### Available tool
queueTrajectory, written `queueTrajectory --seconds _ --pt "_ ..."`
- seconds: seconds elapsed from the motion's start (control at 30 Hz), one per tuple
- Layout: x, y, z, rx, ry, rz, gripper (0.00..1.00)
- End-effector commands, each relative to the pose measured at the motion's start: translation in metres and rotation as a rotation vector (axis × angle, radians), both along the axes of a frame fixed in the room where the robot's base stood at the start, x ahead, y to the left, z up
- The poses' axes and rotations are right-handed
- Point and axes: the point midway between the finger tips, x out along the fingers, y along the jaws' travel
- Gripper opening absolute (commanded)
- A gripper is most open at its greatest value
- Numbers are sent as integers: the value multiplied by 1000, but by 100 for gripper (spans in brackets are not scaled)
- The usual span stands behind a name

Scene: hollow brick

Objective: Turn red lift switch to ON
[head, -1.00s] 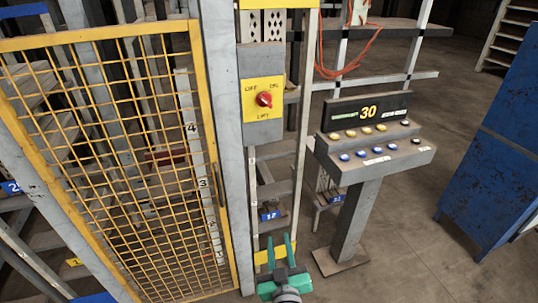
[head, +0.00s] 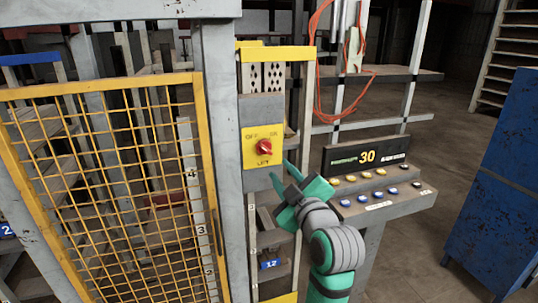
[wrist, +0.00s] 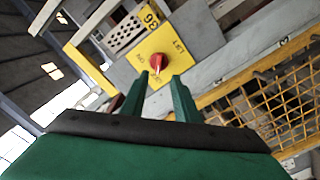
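The red lift switch (head: 264,147) is a red knob on a yellow plate (head: 250,158) marked OFF, ON and LIFT, fixed to a grey box on a post. It also shows in the wrist view (wrist: 157,62), just beyond my fingertips, with its narrow end pointing down in that picture. The small label there seems to be OFF, but I cannot read it surely. My gripper (head: 283,174) is open and empty, below and slightly right of the switch in the head view. Its two green fingers (wrist: 160,90) stand apart, with a gap to the knob.
A yellow mesh gate (head: 110,190) stands to the left of the switch post. A control console (head: 385,190) with a lit "30" display and several buttons stands to the right, behind my arm. A blue cabinet (head: 505,180) is at far right, with open floor before it.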

Motion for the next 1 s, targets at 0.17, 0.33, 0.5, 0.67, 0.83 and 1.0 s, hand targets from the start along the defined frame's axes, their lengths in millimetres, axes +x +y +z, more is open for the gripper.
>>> queueTrajectory --seconds 0.17,0.33,0.5,0.67,0.83,1.0 --pt "9 2 5 -11 -3 4 28" --pt "33 8 5 -9 -1 1 28" --pt "62 20 5 -10 -2 4 28" --pt "85 30 5 -9 -3 7 28" --pt "99 34 5 -10 -2 6 28" --pt "103 35 4 -10 -3 6 28"
